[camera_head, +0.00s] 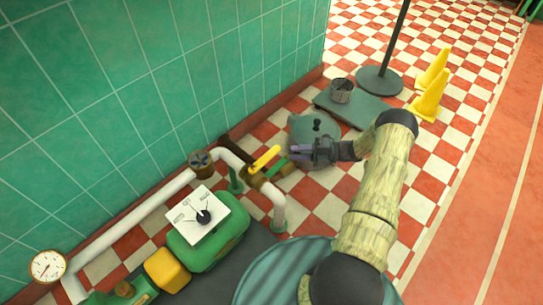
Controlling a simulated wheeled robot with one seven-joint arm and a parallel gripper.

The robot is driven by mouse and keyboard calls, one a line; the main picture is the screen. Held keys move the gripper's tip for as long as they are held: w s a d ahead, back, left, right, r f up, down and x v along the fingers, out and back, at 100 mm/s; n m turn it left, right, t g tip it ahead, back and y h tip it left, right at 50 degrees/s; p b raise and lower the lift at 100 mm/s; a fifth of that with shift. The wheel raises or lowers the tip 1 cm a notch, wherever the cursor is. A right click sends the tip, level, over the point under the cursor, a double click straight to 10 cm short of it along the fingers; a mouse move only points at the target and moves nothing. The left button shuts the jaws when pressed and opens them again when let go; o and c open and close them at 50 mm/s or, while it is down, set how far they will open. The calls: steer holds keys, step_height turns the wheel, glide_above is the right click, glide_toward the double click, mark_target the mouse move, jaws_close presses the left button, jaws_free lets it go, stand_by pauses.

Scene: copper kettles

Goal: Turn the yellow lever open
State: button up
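The yellow lever (265,159) sits on a brass valve body (256,178) in the white pipe run, beside the green tiled wall. It slants up to the right from the valve. My gripper (294,153) is just right of the lever's upper end. Its two fingers point left toward the lever and look a little apart, with nothing seen between them. A small gap seems to lie between the fingertips and the lever; contact cannot be made out for certain.
A white pipe (140,215) runs along the wall with a round handwheel (202,160) and a gauge (48,266). A green machine with a white dial plate (198,216) stands below. A grey-green rounded object (316,127) is behind my gripper. Yellow cones (428,102) stand farther right.

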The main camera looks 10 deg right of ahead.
mark_target(271, 153)
steer(key=a+b, duration=0.1)
steer(key=a, duration=0.1)
steer(key=w+a+b, duration=0.1)
steer(key=a, duration=0.2)
steer(key=a+b, duration=0.1)
steer(key=a, duration=0.2)
steer(key=shift+w+a+f, duration=0.15)
steer(key=shift+w+a, duration=0.1)
steer(key=shift+w, duration=0.05)
steer(key=shift+w+a, duration=0.1)
steer(key=shift+a, duration=0.3)
steer(key=shift+c, duration=0.2)
jaws_close()
